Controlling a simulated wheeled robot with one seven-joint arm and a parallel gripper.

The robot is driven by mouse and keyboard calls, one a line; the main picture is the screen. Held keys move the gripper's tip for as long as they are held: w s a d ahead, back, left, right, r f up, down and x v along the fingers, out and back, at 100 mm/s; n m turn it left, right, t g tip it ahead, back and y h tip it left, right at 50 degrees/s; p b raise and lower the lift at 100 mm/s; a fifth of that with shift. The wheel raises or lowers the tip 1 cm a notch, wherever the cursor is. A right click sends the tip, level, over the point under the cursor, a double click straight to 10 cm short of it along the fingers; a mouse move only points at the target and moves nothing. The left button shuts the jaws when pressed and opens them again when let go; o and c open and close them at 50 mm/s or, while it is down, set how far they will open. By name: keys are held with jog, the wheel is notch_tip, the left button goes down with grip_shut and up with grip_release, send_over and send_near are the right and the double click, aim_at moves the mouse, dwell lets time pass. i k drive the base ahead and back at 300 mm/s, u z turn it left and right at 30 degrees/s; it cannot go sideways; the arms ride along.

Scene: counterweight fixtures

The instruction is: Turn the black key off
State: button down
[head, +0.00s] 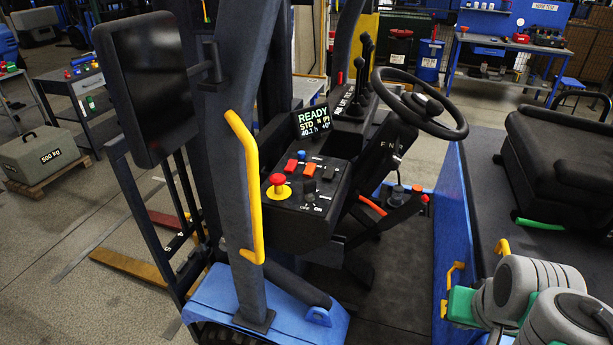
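The black key (309,197) is a small dark shape on the dark console (335,187) of the forklift, in the head view. It sits near the front edge, by small white marks that seem to read OFF and ON. Its exact angle is too small to tell. The display (312,120) above the console is lit and reads READY. My gripper is not in view.
A red mushroom button (277,180) on a yellow base stands left of the key. Red and orange switches (309,169) lie behind it. A yellow grab handle (249,190) on the dark pillar stands left of the console. The steering wheel (420,103) is upper right.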

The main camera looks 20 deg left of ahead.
aim_at(309, 186)
jog(key=z, duration=1.6)
jog(key=k, duration=0.95)
jog(key=u, duration=1.95)
jog(key=i, duration=1)
